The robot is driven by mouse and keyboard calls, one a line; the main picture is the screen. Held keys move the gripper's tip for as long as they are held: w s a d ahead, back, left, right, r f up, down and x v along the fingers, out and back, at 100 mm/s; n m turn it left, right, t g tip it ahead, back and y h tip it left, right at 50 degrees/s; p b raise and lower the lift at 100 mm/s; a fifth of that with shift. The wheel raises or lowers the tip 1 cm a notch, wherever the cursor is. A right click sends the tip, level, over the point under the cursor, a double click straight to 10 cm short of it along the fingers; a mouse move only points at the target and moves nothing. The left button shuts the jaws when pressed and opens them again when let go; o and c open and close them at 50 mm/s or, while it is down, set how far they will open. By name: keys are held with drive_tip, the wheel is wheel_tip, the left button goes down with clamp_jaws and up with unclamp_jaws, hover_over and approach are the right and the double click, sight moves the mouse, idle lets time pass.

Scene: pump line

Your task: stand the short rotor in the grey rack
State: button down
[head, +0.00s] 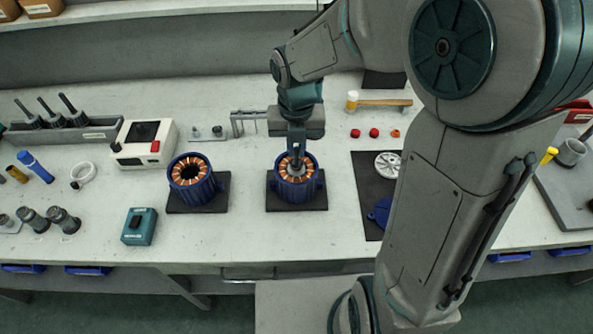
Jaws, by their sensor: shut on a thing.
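My gripper (296,152) points down over the right blue motor housing (283,194). It is shut on a grey rotor (297,171), whose top shows at the mouth of the copper-wound bore. The lower part of the rotor is hidden, so I cannot tell how deep it sits or how long it is. The grey rack (97,134) is a long low trough at the back left. Three dark rotors (54,118) with upright, slightly leaning shafts stand in its left and middle part. The right end of the rack looks free.
A second blue housing (191,190) with an open bore stands to the left on a dark plate. A white instrument (144,143) stands between the rack and housings. A teal box (139,226) is near the front edge. A hammer (380,102) lies behind right.

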drive_tip(key=shift+r, duration=0.15)
drive_tip(key=shift+r+p, duration=0.9)
drive_tip(key=shift+p, duration=0.15)
drive_tip(key=shift+r, duration=0.1)
drive_tip(key=shift+r+p, duration=1.45)
drive_tip(key=shift+p, duration=0.2)
drive_tip(key=shift+r, duration=0.1)
drive_tip(key=shift+r+p, duration=2.15)
drive_tip(key=shift+p, duration=0.1)
